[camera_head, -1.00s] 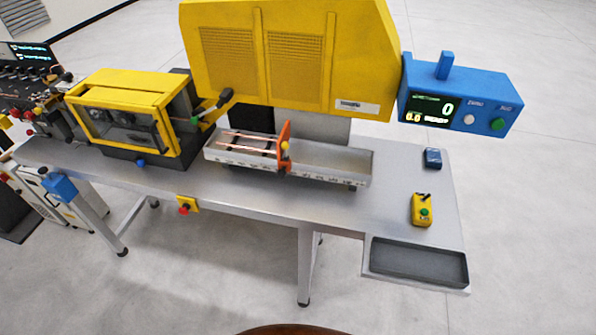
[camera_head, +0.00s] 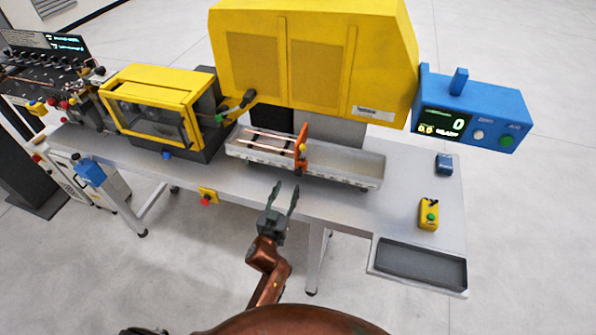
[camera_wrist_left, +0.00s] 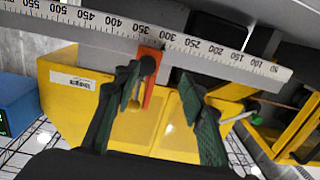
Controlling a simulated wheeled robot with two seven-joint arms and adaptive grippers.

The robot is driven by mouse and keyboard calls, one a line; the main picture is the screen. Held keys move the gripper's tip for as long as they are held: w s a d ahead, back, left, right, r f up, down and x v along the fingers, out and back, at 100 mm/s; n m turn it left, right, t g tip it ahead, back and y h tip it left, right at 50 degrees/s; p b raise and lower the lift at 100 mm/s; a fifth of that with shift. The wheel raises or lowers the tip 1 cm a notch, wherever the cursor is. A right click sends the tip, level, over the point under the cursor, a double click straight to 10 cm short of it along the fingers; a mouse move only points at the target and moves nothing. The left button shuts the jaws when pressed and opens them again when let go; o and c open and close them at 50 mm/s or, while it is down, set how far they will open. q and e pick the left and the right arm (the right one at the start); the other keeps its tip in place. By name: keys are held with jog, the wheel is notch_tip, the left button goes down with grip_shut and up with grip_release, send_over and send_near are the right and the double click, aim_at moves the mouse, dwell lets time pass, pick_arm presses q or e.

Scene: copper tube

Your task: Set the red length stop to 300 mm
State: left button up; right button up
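The red-orange length stop (camera_head: 300,150) stands upright across the pale measuring trough (camera_head: 350,174), at the right ends of the copper tubes (camera_head: 270,140). In the left wrist view the stop (camera_wrist_left: 152,95) meets the scale (camera_wrist_left: 215,52) between the 300 and 350 marks; its exact reading cannot be told. My left gripper (camera_head: 287,187) is open and empty, in front of and below the trough, apart from the stop. In the left wrist view its fingertips (camera_wrist_left: 160,80) appear on either side of the stop, the left one partly overlapping it. My right gripper is not in view.
A big yellow machine housing (camera_head: 315,65) rises behind the trough. A yellow guarded unit (camera_head: 155,105) stands left of it. A blue display box (camera_head: 472,112) reads 0. A yellow button box (camera_head: 429,214) and a dark tray (camera_head: 420,264) are at the right.

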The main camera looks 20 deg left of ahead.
aim_at(298, 174)
pick_arm(q)
jog(key=shift+h, duration=0.3)
jog(key=shift+w+d+r, duration=0.2)
jog(key=shift+w+d, duration=0.1)
jog(key=shift+w, duration=1.1)
jog(key=shift+w+d+r, duration=0.15)
jog(key=shift+w+d, duration=0.2)
jog(key=shift+w, duration=1.1)
jog(key=shift+w+d+r, duration=0.2)
jog(key=shift+w+d, duration=0.1)
jog(key=shift+w, duration=1.1)
grip_shut()
